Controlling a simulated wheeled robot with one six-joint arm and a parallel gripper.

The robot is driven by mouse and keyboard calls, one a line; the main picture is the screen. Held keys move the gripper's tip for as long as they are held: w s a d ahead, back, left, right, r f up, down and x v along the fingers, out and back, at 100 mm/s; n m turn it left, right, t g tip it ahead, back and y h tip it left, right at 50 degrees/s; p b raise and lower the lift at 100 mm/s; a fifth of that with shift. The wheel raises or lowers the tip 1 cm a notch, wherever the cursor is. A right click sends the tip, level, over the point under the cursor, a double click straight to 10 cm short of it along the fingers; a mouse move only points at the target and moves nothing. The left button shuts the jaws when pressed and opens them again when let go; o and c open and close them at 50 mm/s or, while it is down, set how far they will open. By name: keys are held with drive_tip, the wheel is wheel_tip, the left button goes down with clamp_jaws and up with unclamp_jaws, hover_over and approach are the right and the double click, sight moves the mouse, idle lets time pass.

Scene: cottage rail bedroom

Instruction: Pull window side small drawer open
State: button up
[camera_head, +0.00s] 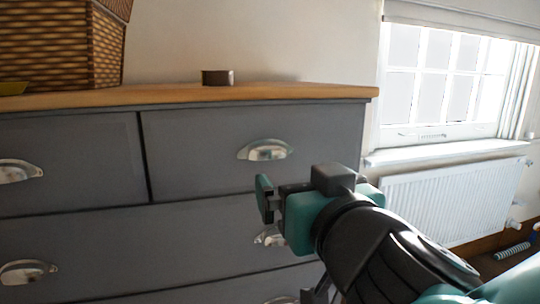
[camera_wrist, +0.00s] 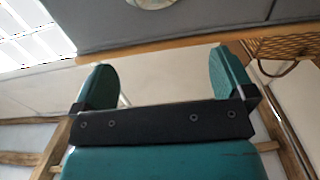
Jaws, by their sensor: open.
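The window side small drawer (camera_head: 205,150) is the top right drawer of a grey dresser, and its front sits flush with the dresser face. Its silver cup handle (camera_head: 265,150) is fixed near the middle of the front. The handle's edge also shows at the top of the wrist view (camera_wrist: 155,3), beyond the fingertips. My gripper (camera_head: 315,185) is below and to the right of the handle in the head view, apart from it. In the wrist view my gripper (camera_wrist: 163,62) is open, with two teal fingers spread and nothing between them.
The wooden dresser top (camera_head: 180,96) holds a wicker basket (camera_head: 60,45) and a small brown round box (camera_head: 217,77). Other closed drawers with cup handles lie left and below. A radiator (camera_head: 450,205) stands under the window (camera_head: 450,80) at right.

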sight(270, 150)
drive_tip(key=p+x, duration=0.7)
drive_tip(key=x, duration=0.8)
drive_tip(key=shift+w+d+r, duration=0.1)
drive_tip(key=shift+w, duration=0.1)
drive_tip(key=shift+w+a+p, duration=0.25)
drive_tip(key=shift+w+p, duration=0.2)
drive_tip(key=shift+w, duration=0.2)
